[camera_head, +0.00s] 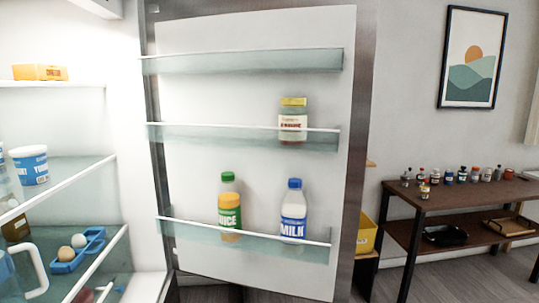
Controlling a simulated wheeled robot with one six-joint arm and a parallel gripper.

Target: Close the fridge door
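The fridge door (250,95) stands wide open in the head view, with its white inner side facing me and its hinge side at the left, beside the fridge interior. Its door shelves hold a jar with a yellow lid (292,121), a juice bottle (229,207) with a green cap and a milk bottle (293,214) with a blue cap. The open fridge (130,120) shows at the left. My gripper is not in view. The door's outer side and handle are hidden.
Fridge shelves hold a yellow box (40,72), a yogurt tub (30,166), a blue egg tray (68,262) and a pitcher (32,268). Right of the door stand a yellow bin (366,235) and a dark wooden table (470,195) with several small bottles. A picture (473,58) hangs on the wall.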

